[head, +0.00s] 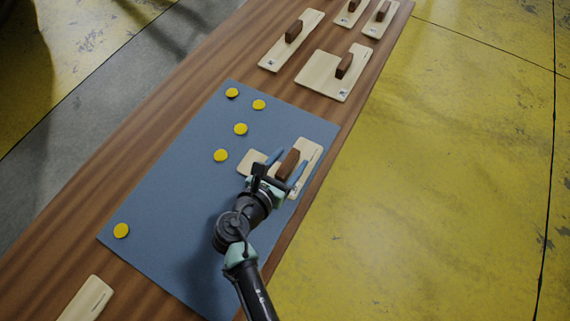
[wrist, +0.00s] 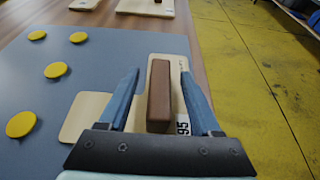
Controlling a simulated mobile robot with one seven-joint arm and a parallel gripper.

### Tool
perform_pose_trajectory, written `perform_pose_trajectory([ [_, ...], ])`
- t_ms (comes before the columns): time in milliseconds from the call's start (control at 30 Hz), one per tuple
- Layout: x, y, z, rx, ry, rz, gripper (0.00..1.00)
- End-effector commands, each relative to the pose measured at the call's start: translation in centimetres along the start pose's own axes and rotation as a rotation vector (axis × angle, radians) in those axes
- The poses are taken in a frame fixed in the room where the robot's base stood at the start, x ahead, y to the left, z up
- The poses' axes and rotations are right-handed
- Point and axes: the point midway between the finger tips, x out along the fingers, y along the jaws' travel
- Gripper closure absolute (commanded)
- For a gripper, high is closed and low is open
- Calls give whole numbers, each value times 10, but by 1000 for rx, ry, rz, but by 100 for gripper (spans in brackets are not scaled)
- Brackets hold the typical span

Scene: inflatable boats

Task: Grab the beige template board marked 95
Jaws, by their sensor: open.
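The beige template board marked 95 (wrist: 184,75) lies on the blue-grey mat (wrist: 32,81) near the mat's right edge. A brown block handle (wrist: 159,95) stands up from it. The board also shows in the head view (head: 310,154), partly hidden by my gripper. My gripper (wrist: 166,82) is open, with one blue finger on each side of the brown handle. In the head view my gripper (head: 285,167) is low over the board.
Several yellow discs (head: 240,129) lie on the mat to the left. More beige boards with brown handles, including a wide one (head: 318,75), lie at the table's far end. Another board (head: 86,300) lies at the near left. Yellow floor (head: 450,170) is clear beyond the wooden table's right edge.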

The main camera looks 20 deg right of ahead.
Motion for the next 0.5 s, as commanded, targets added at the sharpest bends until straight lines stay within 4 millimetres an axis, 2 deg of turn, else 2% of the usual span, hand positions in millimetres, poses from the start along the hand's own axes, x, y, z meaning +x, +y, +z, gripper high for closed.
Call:
perform_pose_trajectory([
  [167,0,0,0,0,0,0,35],
  [200,0,0,0,0,0,0,39],
  [500,0,0,0,1,1,0,93],
])
